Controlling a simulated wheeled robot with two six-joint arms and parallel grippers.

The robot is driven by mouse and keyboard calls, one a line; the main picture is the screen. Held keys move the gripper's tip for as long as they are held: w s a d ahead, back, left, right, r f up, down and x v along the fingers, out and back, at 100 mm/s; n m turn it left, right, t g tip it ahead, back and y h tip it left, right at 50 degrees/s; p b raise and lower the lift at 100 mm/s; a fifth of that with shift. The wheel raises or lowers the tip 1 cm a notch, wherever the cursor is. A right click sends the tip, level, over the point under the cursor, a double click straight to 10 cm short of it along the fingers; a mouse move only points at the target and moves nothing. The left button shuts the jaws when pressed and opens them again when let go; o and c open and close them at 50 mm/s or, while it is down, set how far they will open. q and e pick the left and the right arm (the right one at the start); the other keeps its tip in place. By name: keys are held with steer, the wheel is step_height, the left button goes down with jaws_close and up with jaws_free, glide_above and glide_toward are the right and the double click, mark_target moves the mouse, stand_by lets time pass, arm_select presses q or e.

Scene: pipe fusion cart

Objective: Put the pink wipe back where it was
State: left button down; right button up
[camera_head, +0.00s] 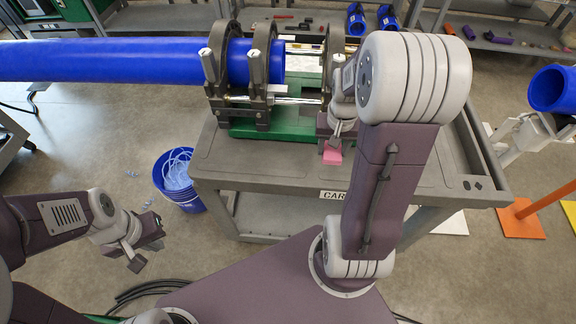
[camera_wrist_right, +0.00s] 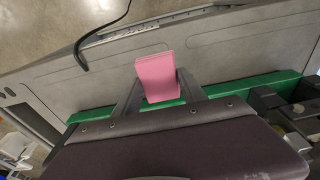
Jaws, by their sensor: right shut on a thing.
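The pink wipe (camera_head: 332,157) is a small flat pink block over the cart's grey top, just in front of the green base of the fusion machine. My right gripper (camera_head: 336,146) is above it and shut on it; the arm hides part of the hand. In the right wrist view the pink wipe (camera_wrist_right: 157,78) shows between the two fingers of my right gripper (camera_wrist_right: 160,92). I cannot tell whether the wipe touches the cart top. My left gripper (camera_head: 146,250) hangs over the floor at the lower left, empty, its fingers apart.
The grey cart (camera_head: 270,176) carries the fusion machine (camera_head: 262,75) with black clamp rings around a long blue pipe (camera_head: 110,60). A blue bucket (camera_head: 178,180) stands on the floor left of the cart. The cart's front left top is clear. An orange stand (camera_head: 520,208) is at right.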

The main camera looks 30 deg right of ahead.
glide_above(292, 164)
steer(key=f, duration=0.6)
steer(key=shift+s+f, duration=0.25)
steer(key=shift+f, duration=0.15)
step_height(292, 164, down, 3)
steer(key=shift+s+a+f, duration=0.1)
steer(key=shift+f, duration=0.4)
steer(key=shift+f, duration=0.15)
steer(key=o, duration=1.3)
